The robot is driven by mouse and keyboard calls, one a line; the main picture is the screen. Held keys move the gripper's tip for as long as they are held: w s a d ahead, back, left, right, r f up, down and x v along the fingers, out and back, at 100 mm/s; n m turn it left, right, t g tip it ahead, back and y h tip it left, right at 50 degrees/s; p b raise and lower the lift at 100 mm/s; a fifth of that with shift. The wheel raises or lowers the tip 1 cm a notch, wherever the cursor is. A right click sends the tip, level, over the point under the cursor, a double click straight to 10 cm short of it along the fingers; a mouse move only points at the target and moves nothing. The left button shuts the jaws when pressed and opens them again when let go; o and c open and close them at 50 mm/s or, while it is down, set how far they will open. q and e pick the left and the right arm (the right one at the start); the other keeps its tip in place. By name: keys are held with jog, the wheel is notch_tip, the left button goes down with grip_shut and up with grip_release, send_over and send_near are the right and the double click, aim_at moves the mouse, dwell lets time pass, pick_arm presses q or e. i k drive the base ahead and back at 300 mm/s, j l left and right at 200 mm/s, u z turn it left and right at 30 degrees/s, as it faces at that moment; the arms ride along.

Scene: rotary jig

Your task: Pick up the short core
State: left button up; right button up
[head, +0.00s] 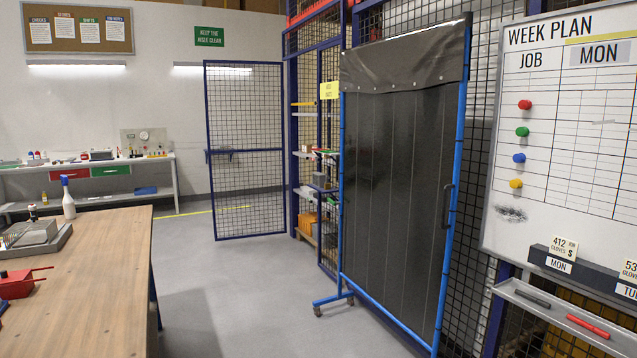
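I cannot make out a short core in the head view. Neither of my grippers is in view. A wooden worktable (95,270) stands at the left, partly cut off by the picture's edge. On it are a grey tray (62,238) with grey items in it and a red object (18,284) with a thin handle, cut off at the left edge.
A spray bottle (68,200) stands near the table's far edge. A dark screen (400,190) in a blue wheeled frame blocks the centre right. A mesh gate (245,150) stands behind. A whiteboard (565,150) is at the right. Grey floor (230,290) between table and screen is clear.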

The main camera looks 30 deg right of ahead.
aim_at(318, 179)
jog(key=i+l, duration=0.1)
jog(key=l, duration=0.3)
jog(key=i+l, duration=0.3)
jog(key=l, duration=0.15)
jog(key=i+l, duration=0.3)
jog(key=l, duration=0.15)
jog(key=i+l, duration=0.4)
jog(key=i, duration=1.1)
jog(key=i+l, duration=0.1)
jog(key=i, duration=2.3)
jog(key=i+z, duration=0.1)
jog(key=i, duration=0.8)
jog(key=i+j+z, duration=0.15)
jog(key=i, duration=0.75)
